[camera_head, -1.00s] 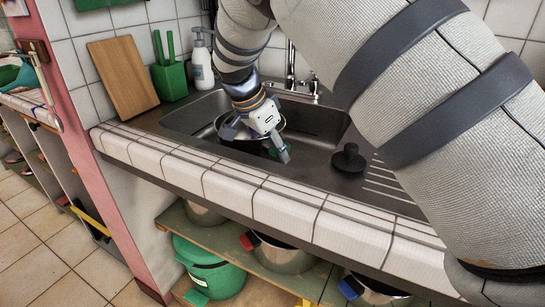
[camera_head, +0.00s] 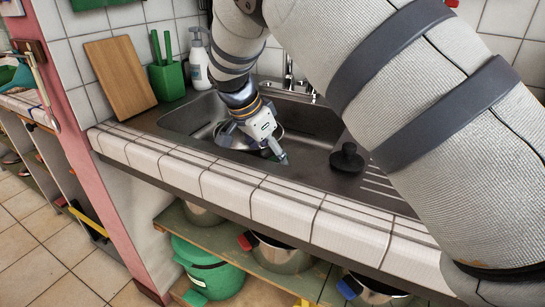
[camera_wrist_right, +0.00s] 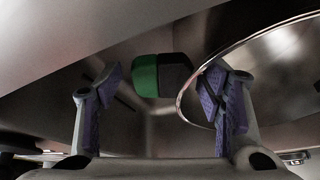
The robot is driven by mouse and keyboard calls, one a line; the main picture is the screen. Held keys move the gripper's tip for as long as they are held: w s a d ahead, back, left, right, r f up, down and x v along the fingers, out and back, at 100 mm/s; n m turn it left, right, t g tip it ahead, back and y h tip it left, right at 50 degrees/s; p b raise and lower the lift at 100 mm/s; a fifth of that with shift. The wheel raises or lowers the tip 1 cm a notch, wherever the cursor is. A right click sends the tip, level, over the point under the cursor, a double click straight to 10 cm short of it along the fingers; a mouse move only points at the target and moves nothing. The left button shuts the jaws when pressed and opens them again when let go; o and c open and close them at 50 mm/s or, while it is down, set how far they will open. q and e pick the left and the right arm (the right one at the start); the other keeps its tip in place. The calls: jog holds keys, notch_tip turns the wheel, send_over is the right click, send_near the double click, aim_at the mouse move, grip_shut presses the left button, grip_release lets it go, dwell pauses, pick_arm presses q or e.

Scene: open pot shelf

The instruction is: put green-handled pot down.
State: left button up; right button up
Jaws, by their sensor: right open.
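The green-handled pot (camera_head: 229,141) is a metal pot inside the sink basin (camera_head: 175,121), largely hidden behind my right gripper. In the right wrist view its shiny rim (camera_wrist_right: 182,103) curves along the right side. Its green and black handle (camera_wrist_right: 146,76) lies beyond my fingertips, near the middle. My right gripper (camera_head: 262,146) is low over the sink at the pot's near side. Its two fingers are spread wide in the right wrist view (camera_wrist_right: 162,88), with nothing clamped between them. I cannot tell how the pot's base rests. My left gripper is not in view.
A black knob-like object (camera_head: 347,158) stands right of the basin. A faucet (camera_head: 290,76), soap bottle (camera_head: 198,62), green utensil holder (camera_head: 167,82) and cutting board (camera_head: 120,74) are behind. The tiled counter edge (camera_head: 220,186) runs in front. A green pot (camera_head: 210,272) and others are on the shelf below.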

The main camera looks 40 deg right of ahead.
jog(key=v, duration=1.1)
